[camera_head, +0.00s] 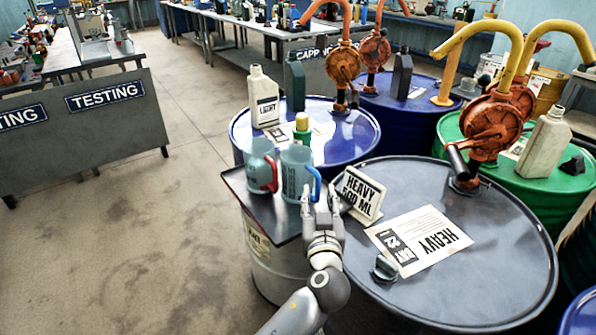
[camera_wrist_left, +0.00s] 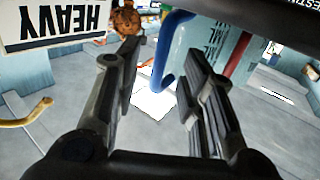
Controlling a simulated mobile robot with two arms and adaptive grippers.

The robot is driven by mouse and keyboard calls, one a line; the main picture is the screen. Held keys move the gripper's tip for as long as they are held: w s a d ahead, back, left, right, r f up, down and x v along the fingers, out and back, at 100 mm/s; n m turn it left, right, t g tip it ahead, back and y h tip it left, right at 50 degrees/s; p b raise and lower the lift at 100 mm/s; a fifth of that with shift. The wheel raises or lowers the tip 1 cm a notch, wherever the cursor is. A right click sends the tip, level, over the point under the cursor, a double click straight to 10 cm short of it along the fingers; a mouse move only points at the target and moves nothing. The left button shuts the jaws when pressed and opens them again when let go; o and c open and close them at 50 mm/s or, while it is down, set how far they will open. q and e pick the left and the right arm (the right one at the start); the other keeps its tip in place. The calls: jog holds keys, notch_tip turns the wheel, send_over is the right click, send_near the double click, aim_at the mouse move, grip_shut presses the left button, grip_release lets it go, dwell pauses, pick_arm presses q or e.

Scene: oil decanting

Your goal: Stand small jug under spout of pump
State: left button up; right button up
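Two translucent grey jugs stand side by side on a dark tray: a red-handled jug (camera_head: 259,163) and a blue-handled jug (camera_head: 296,174), which looks slightly larger in the head view. My left gripper (camera_head: 322,200) is open beside the blue handle. In the left wrist view, the blue handle (camera_wrist_left: 170,62) shows between and just beyond the fingers of the left gripper (camera_wrist_left: 162,62), with the blue-handled jug's body (camera_wrist_left: 192,45) behind; contact is unclear. A rusty red pump (camera_head: 492,128) with a yellow spout pipe (camera_head: 478,32) rises behind the grey drum. My right gripper is out of view.
The grey drum (camera_head: 470,275) carries a "HEAVY 500 ML" sign (camera_head: 360,194) right by my gripper, a "HEAVY" sheet (camera_head: 420,240) and a dark cap (camera_head: 384,270). The tray (camera_head: 262,222) has bare room in front. Blue and green drums with bottles stand behind.

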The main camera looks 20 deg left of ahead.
pick_arm(q)
jog(key=shift+x, duration=0.9)
grip_shut()
jog(key=shift+r, duration=0.1)
